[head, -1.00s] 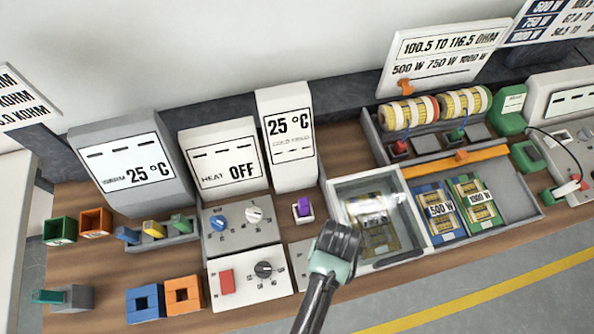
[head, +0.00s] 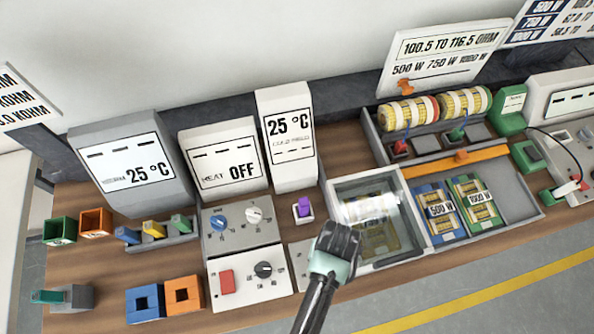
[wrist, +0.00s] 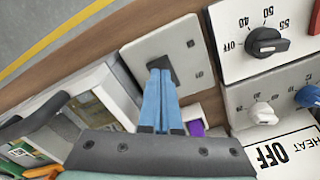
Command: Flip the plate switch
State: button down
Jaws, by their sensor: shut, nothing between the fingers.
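A light grey plate (wrist: 183,42) with a dark square switch (wrist: 157,64) in its middle fills the upper centre of the wrist view. In the head view only the left part of this plate (head: 297,252) shows, beside my gripper (head: 338,242). In the wrist view my gripper (wrist: 161,76) has its blue fingers together, with nothing between them. Their tips overlap the dark switch and hide part of it. I cannot tell whether they touch it or which way the switch is set.
Control panels with knobs (head: 263,269) and a red button (head: 226,281) stand just left of the plate. A purple switch (head: 303,207) is behind it. A clear-lidded tray (head: 410,238) lies to the right. The heat display (head: 222,160) reads OFF.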

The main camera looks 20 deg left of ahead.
jog(key=shift+f+b, duration=0.65)
jog(key=shift+f, duration=0.3)
dwell(0.7)
jog(key=shift+r, duration=0.1)
notch_tip(320, 180, up, 7)
jog(key=p, duration=0.7)
jog(key=shift+p, duration=0.35)
